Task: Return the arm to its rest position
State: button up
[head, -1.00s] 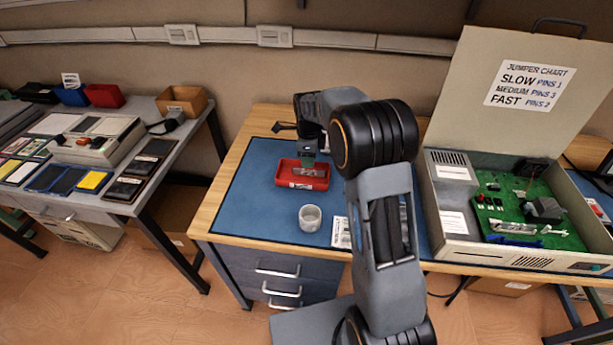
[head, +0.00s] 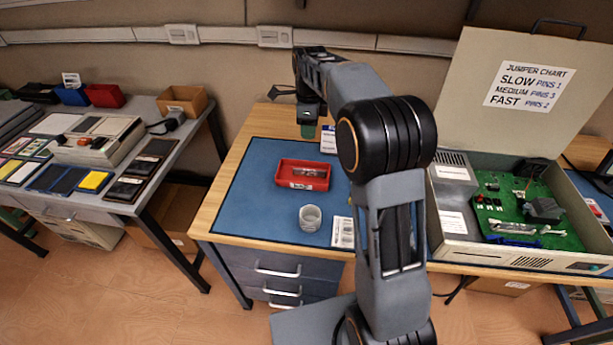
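My arm rises from the front of the wooden bench and bends back over it in the head view. My gripper (head: 308,130) hangs at the arm's far end, pointing down, above the back part of the blue mat (head: 262,205). It is above and behind the red tray (head: 303,184), apart from it. The fingers are small and dark with a greenish tint, so I cannot tell whether they are open or shut.
A small grey cup (head: 310,218) and a barcode label (head: 342,232) are on the mat. An open case (head: 470,240) with a green circuit board stands at right, its lid (head: 450,110) upright. A grey side table (head: 187,150) holds several devices at left.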

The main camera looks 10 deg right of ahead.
dwell(0.3)
jog(key=s+r+n+t+p, duration=0.2)
jog(key=s+n+t+p, duration=0.1)
jog(key=s+n, duration=1.9)
jog(key=s, duration=0.3)
jog(key=shift+s+n+t, duration=0.3)
jog(key=shift+s, duration=0.05)
